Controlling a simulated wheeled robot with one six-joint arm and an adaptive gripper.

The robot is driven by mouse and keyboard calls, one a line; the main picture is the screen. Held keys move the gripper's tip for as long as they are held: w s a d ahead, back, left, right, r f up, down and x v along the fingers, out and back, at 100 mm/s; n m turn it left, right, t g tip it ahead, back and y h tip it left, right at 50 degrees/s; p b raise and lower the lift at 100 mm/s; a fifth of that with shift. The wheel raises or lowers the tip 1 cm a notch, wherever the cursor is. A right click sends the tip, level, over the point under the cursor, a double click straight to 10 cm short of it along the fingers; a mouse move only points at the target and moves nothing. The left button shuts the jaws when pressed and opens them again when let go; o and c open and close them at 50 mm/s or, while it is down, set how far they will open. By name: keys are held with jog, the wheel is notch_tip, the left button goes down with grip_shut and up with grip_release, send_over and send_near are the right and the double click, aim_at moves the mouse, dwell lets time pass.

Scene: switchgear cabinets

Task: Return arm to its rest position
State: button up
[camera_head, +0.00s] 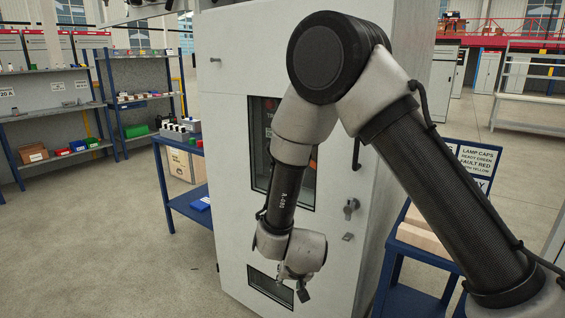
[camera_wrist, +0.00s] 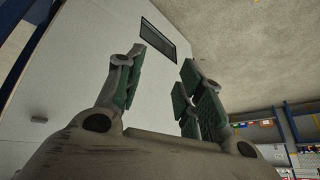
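My arm reaches in from the right in the head view, folded at the elbow, with its forearm hanging down in front of the white cabinet (camera_head: 230,130). My gripper (camera_head: 302,289) hangs low before the cabinet's front and points down. In the wrist view my gripper (camera_wrist: 155,95) shows two fingers with green pads set well apart and nothing between them. The cabinet's pale door (camera_wrist: 85,75) fills the left of that view. I cannot tell the exact gap between gripper and door.
A blue table (camera_head: 180,195) stands left of the cabinet, and another blue stand (camera_head: 400,255) stands at its right with boxes. Shelves with bins (camera_head: 65,115) line the far left. The cabinet has a handle (camera_head: 351,208) on its door. Floor at lower left is clear.

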jog(key=s+d+r+n+g+y, duration=0.1)
jog(key=s+d+r+n+g, duration=0.15)
jog(key=s+d+r, duration=0.4)
jog(key=s+d+r+n+g, duration=0.1)
jog(key=s+d+r+g, duration=0.2)
jog(key=r, duration=0.6)
jog(key=s+d+r+m+t+h, duration=0.1)
jog(key=s+d+r+t, duration=0.1)
jog(key=s+d+r, duration=0.3)
jog(key=s+d+r+m+t+h, duration=0.1)
jog(key=s+d+r, duration=0.5)
jog(key=d+r, duration=0.7)
jog(key=d+t, duration=0.1)
jog(key=d, duration=0.4)
jog(key=shift+d+r, duration=0.15)
jog(key=shift+d, duration=0.25)
jog(key=shift+m, duration=0.25)
jog(key=shift+c, duration=0.4)
